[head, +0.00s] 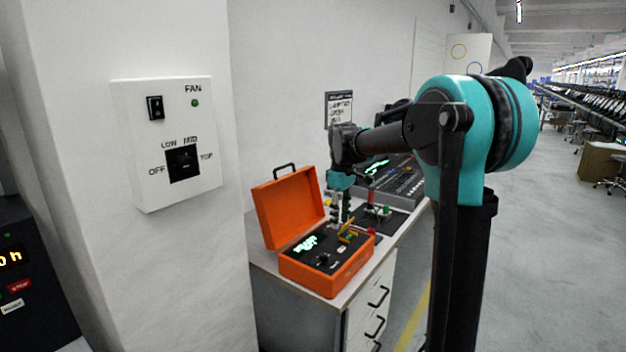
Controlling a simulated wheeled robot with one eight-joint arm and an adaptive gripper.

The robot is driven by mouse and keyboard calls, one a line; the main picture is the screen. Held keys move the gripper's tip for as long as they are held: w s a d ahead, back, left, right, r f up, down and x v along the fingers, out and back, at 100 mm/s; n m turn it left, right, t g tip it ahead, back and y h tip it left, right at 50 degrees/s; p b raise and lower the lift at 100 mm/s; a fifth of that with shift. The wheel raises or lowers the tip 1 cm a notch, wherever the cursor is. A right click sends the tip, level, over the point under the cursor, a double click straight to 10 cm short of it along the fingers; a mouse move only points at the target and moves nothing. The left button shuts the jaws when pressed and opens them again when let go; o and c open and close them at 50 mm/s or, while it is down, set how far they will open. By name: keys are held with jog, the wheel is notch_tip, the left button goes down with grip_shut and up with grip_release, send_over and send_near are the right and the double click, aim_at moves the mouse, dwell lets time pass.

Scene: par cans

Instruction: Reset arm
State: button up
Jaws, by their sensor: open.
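My gripper (340,214) hangs from the end of my arm, pointing down over the right part of an open orange case (325,275). It is open. Its fingertips are small in this view, and I cannot tell whether they touch anything. My arm reaches left from its teal shoulder joint, then bends down at the wrist. A small yellow and green part (348,236) shows just below the gripper at the case's back right edge. I cannot tell whether it is on the case or behind it.
The case stands on a white-topped bench (390,250) with drawers. Behind it are a dark mat with small coloured parts (380,214) and a mixing console (395,180). A wall panel marked FAN (165,140) is on the left. Open floor (540,260) lies to the right.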

jog(key=s+d+f+m+t, duration=0.1)
jog(key=s+d+f+m, duration=0.2)
jog(key=s+f, duration=0.3)
jog(key=s+d+f+m+t, duration=0.1)
jog(key=s+d+f+m, duration=0.3)
jog(key=s, duration=0.8)
jog(key=s+d+f+m+t, duration=0.2)
jog(key=s+d+f+m, duration=0.1)
jog(key=s+f, duration=0.5)
jog(key=shift+s+d+f+m, duration=0.35)
jog(key=shift+s+f+m, duration=0.05)
jog(key=shift+f, duration=0.05)
